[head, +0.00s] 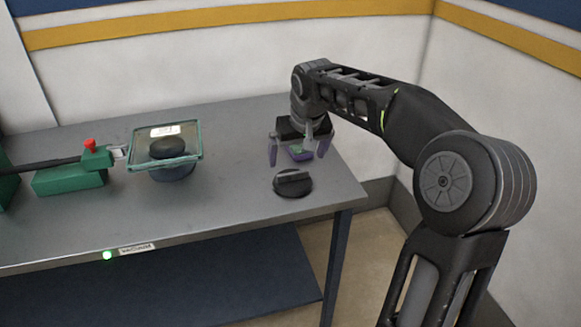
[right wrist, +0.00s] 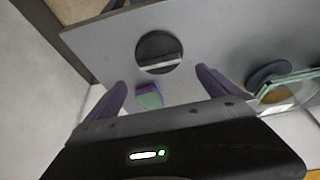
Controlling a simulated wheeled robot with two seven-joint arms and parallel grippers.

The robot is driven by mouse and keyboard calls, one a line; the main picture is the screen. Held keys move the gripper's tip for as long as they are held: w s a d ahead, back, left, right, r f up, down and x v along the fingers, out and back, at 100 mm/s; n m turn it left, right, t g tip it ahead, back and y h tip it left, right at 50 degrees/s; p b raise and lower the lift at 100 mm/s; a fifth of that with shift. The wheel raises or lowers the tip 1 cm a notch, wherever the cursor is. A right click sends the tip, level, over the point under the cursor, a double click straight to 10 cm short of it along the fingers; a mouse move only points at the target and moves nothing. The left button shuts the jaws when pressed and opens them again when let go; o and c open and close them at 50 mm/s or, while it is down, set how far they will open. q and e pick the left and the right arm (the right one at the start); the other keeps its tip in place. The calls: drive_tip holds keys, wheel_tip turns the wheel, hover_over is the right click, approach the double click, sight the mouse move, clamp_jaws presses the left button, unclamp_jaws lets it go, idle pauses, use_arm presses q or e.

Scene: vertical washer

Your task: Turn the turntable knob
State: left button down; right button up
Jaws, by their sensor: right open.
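The knob (head: 292,183) is a round black dial with a raised bar grip, on the grey table near its right front corner. In the right wrist view the knob (right wrist: 158,52) lies just beyond the fingertips, its bar nearly level in the picture. My right gripper (head: 298,156) is open, its two purple fingers spread above the table behind the knob and apart from it. The fingers also show in the right wrist view (right wrist: 160,78), with nothing gripped. My left gripper is not in view.
A glass pane (head: 187,157) with a dark disc sits on a round dark base left of the knob. A green fixture (head: 70,178) with a red top stands further left. A small purple and green piece (right wrist: 149,96) shows between my fingers. The table front (head: 200,215) is clear.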

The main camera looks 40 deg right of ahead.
sight(293, 172)
drive_tip(key=shift+p+x, duration=0.4)
drive_tip(key=shift+x, duration=3.6)
drive_tip(key=c, duration=1.3)
